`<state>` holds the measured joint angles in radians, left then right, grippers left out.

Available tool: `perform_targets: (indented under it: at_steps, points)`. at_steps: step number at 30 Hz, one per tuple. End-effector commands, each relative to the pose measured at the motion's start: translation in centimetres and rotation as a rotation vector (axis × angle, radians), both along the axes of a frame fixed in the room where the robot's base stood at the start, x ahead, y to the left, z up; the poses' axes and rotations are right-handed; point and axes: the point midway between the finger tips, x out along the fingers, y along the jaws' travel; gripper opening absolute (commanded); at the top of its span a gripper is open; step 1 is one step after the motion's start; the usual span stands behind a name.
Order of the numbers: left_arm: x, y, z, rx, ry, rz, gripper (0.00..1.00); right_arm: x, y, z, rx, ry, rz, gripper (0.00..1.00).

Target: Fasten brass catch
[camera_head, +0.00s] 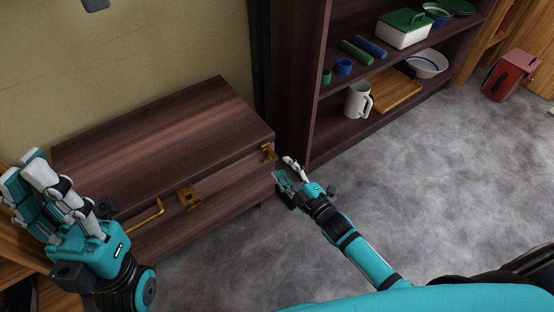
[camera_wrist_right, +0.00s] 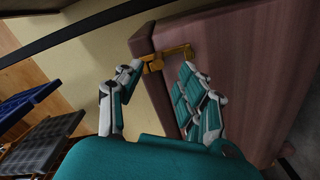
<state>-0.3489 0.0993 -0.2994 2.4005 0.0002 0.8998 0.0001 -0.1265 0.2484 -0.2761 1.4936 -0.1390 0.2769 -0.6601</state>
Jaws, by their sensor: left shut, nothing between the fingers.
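A dark wood chest (camera_head: 150,135) with its lid down stands against the wall. A brass catch (camera_head: 268,153) sits at the chest's right corner, across the lid seam; in the right wrist view the catch (camera_wrist_right: 178,52) shows as a bent brass piece on the chest's edge. My right gripper (camera_head: 284,170) is open just in front of and below this catch. In the wrist view its fingers (camera_wrist_right: 158,88) are spread, with the catch beyond their tips and nothing between them. My left gripper (camera_head: 25,168) is shut and empty at the far left, away from the catch.
A brass plate (camera_head: 188,196) and a brass handle (camera_head: 148,216) are on the chest's front. A red box (camera_head: 510,75) lies on the open grey floor.

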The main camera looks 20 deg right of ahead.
Motion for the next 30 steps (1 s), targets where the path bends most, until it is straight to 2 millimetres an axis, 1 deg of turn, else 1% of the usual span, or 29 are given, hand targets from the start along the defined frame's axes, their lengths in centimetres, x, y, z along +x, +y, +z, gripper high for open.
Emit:
perform_targets:
  at_steps: [1, 3, 6, 10, 15, 30]
  points:
    - [0.0, 0.0, 0.0, 0.000, 0.001, 0.000, 0.00, -1.3, -0.4, -0.1, -0.001, 0.003, 0.000, 0.38]
    - [0.0, 0.0, 0.0, 0.000, 0.001, 0.000, 0.00, -2.6, -0.9, -0.1, -0.001, 0.002, 0.000, 0.38]
    - [0.0, 0.0, 0.0, 0.000, 0.001, -0.001, 0.00, -4.2, -1.5, -0.1, -0.002, 0.002, 0.002, 0.38]
    - [0.0, 0.0, 0.0, 0.000, 0.002, -0.001, 0.00, -5.6, -2.0, -0.1, -0.002, 0.001, 0.001, 0.38]
    - [0.0, 0.0, -0.1, 0.001, 0.002, -0.001, 0.00, -6.2, -2.2, 0.0, -0.001, -0.001, 0.001, 0.38]
    - [0.0, 0.0, -0.1, 0.001, 0.002, -0.001, 0.00, -6.2, -2.2, 0.1, 0.001, -0.002, 0.001, 0.38]
